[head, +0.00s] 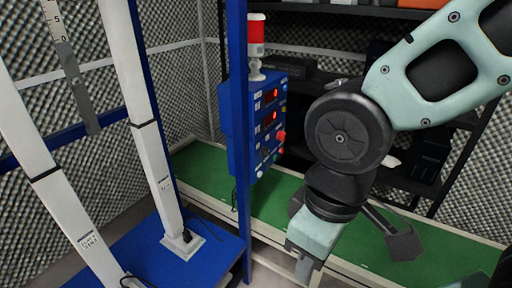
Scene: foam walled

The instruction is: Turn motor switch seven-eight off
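A blue control box (238,112) is mounted on a blue post in the middle of the head view. Its angled face carries two lit red displays, rows of small buttons or switches, and a larger red knob (281,136). The labels are too small to read, so I cannot tell which is motor switch seven-eight. My gripper (316,240) hangs low, below and to the right of the box, apart from it. Its fingers are partly hidden and seen at an angle, so I cannot tell whether they are open.
A red and white beacon (256,45) stands on top of the box. A green belt-like surface (205,165) runs behind. A blue post (240,215) rises in front of it. White slanted columns (150,160) stand on a blue base at left. Dark shelves (465,122) are at right.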

